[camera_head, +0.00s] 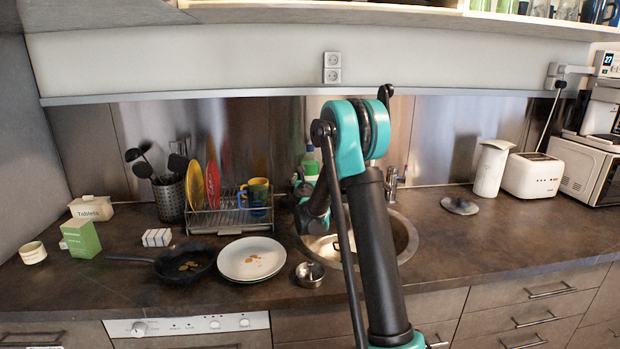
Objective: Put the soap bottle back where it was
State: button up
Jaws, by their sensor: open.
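A soap bottle (310,164), green and white, stands upright at the back of the counter by the sink. Its lower part is hidden behind my arm. My gripper (302,187) is small and dark at the far end of my arm, close in front of the bottle in the picture. It is open. Its fingers are mostly hidden, and I cannot tell whether they touch the bottle. The round metal sink (405,236) lies beneath and behind my arm.
A dish rack (228,218) holds red and yellow plates and a mug (257,196) left of the sink. A pan (186,264), white plates (251,258) and a small metal cup (309,275) lie in front. The tap (392,183) is right of my arm. The right front counter is clear.

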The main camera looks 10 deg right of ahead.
jog(key=v, duration=0.9)
jog(key=shift+s, duration=0.4)
jog(key=shift+a, duration=0.1)
